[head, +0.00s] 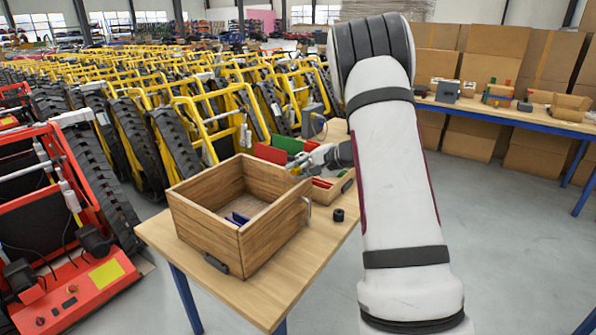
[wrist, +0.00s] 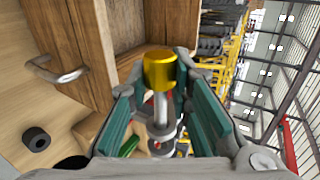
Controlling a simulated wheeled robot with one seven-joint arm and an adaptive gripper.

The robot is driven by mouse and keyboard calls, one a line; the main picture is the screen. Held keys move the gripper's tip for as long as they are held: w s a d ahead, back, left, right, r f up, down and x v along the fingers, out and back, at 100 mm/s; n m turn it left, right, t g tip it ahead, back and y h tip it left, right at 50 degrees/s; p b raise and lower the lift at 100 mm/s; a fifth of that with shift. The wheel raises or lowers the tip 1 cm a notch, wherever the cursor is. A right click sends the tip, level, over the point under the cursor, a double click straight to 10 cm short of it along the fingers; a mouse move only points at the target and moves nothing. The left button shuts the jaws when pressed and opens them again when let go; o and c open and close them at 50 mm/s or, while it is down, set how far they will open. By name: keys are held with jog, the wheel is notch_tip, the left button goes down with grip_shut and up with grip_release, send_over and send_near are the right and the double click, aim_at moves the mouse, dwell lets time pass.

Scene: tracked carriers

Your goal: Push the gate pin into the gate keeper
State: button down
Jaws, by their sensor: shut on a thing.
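The gate pin (wrist: 160,107) is a silver rod with a yellow knob (wrist: 160,70) and grey collars. It lies between the two teal-padded fingers of my gripper (wrist: 157,85), which is shut on it. In the head view my gripper (head: 300,168) is above the right rear corner of a wooden crate, with a speck of yellow at its tips. I cannot clearly identify the gate keeper. A metal loop (wrist: 60,70) on the crate's side also shows in the head view (head: 308,207). The pin appears apart from this loop.
The open wooden crate (head: 205,240) stands on a light wood table (head: 290,285), with blue pieces inside. A small black ring (head: 338,214) lies to its right; a small wooden box (head: 326,194) is behind. Red and yellow tracked carriers (head: 70,245) crowd the left.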

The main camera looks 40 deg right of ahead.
aim_at(306, 164)
jog(key=shift+w+d, duration=0.1)
jog(key=shift+d, duration=0.15)
jog(key=shift+w+d+b, duration=0.1)
jog(key=shift+d+b, duration=0.25)
jog(key=shift+b, duration=0.15)
jog(key=shift+w+d+b, duration=0.3)
jog(key=shift+d+b, duration=0.45)
jog(key=shift+b, duration=0.15)
dwell(0.9)
jog(key=shift+d, duration=0.2)
